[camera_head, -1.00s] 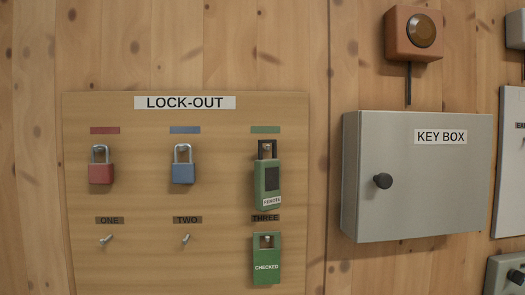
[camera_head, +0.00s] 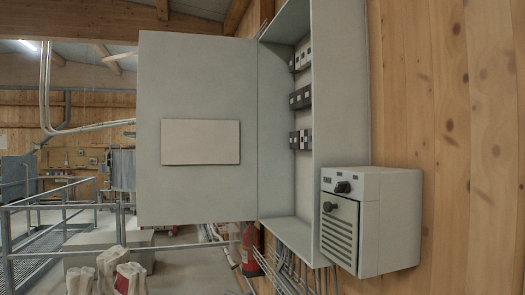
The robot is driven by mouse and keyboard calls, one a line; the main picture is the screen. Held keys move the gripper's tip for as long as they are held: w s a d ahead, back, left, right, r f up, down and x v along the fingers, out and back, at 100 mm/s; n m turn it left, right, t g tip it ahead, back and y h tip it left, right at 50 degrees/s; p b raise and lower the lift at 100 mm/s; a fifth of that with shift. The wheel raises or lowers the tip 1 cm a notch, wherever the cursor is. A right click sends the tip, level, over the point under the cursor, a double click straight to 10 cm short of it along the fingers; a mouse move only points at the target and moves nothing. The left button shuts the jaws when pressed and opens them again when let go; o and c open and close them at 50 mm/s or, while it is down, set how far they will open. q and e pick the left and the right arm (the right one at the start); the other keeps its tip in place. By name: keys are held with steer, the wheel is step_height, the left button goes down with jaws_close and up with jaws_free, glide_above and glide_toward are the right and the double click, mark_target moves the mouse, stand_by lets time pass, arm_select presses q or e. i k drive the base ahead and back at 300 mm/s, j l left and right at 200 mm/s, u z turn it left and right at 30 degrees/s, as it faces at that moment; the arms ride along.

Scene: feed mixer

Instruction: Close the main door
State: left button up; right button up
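A grey wall cabinet (camera_head: 340,95) stands open in the head view. Its large grey door (camera_head: 200,70) is swung out to the left, with a pale blank rectangular panel (camera_head: 200,142) on the face I see. No label names this as the main door. Inside the cabinet, several dark and white switch modules (camera_head: 301,98) sit in rows. The door's hinge side meets the cabinet's left edge. Neither of my grippers is in view.
A smaller grey box (camera_head: 390,222) with dark knobs and a louvred front juts out below right of the cabinet. Cables (camera_head: 290,270) run down underneath. A red fire extinguisher (camera_head: 250,250), metal railings (camera_head: 60,205) and pale sacks (camera_head: 112,270) stand lower left.

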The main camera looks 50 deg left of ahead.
mark_target(197, 119)
steer(key=i+j+u, duration=0.1)
steer(key=j+u, duration=0.15)
steer(key=i+j+u, duration=0.1)
steer(key=j+u, duration=0.15)
steer(key=j, duration=0.2)
steer(key=i+j+u, duration=0.15)
steer(key=j+u, duration=0.15)
steer(key=i+j+u, duration=0.25)
steer(key=k+j, duration=0.1)
